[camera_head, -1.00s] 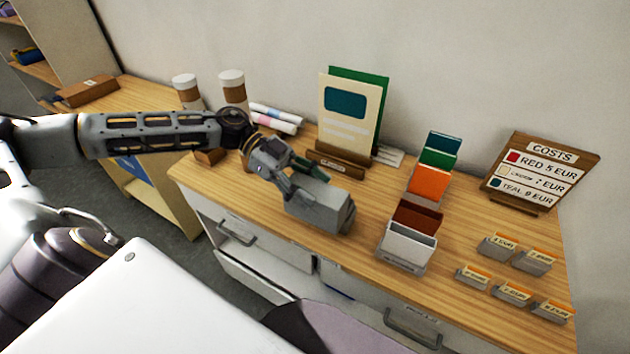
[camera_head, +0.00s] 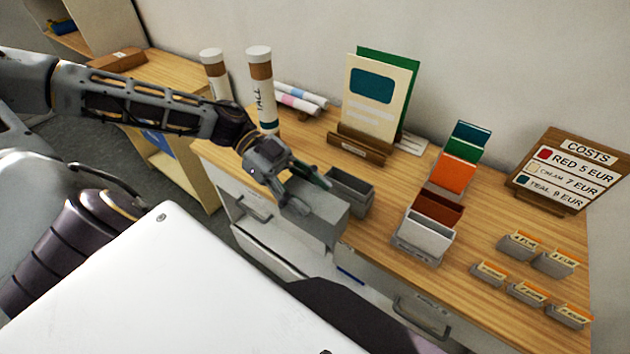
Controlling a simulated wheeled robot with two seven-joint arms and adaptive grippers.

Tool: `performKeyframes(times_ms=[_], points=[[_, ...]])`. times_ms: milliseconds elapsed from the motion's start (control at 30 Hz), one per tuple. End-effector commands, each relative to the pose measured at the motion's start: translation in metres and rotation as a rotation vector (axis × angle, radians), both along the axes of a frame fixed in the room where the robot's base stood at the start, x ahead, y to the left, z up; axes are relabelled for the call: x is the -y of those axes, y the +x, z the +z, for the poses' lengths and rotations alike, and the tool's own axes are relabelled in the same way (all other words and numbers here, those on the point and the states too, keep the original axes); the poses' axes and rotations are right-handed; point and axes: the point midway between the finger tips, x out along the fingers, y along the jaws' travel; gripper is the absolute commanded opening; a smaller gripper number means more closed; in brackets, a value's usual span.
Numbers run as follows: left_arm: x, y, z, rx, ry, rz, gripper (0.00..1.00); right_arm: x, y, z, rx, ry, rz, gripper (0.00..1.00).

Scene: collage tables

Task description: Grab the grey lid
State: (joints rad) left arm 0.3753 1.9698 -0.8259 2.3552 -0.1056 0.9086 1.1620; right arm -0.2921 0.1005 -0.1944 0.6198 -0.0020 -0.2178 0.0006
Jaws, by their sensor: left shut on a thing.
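The grey lid (camera_head: 322,217) is a plain grey block shape, held tilted at the front edge of the wooden tabletop. My left gripper (camera_head: 300,192) is shut on it from the left and above; the fingers cover part of its upper side. Just behind the lid, an open grey box (camera_head: 357,200) stands on the tabletop, with its dark inside showing. The lid is off the box and in front of it, hiding part of its near left side. My right gripper is not in view.
Right of the box stands a rack of coloured cards (camera_head: 428,226). Small card holders (camera_head: 525,293) and a costs sign (camera_head: 565,172) fill the right. Open drawers (camera_head: 265,252) lie below the front edge.

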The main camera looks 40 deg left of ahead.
Motion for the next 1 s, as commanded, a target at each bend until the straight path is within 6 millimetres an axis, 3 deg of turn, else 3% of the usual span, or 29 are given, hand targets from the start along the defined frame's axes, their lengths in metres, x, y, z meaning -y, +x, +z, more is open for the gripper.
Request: performKeyframes(times_ms=[333, 1000], points=[[0.000, -0.018, 0.000, 0.000, 0.000, 0.001, 0.29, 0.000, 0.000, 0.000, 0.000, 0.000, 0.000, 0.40], [0.000, -0.020, 0.000, 0.000, -0.001, 0.001, 0.28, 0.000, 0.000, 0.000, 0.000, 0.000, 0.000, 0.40]])
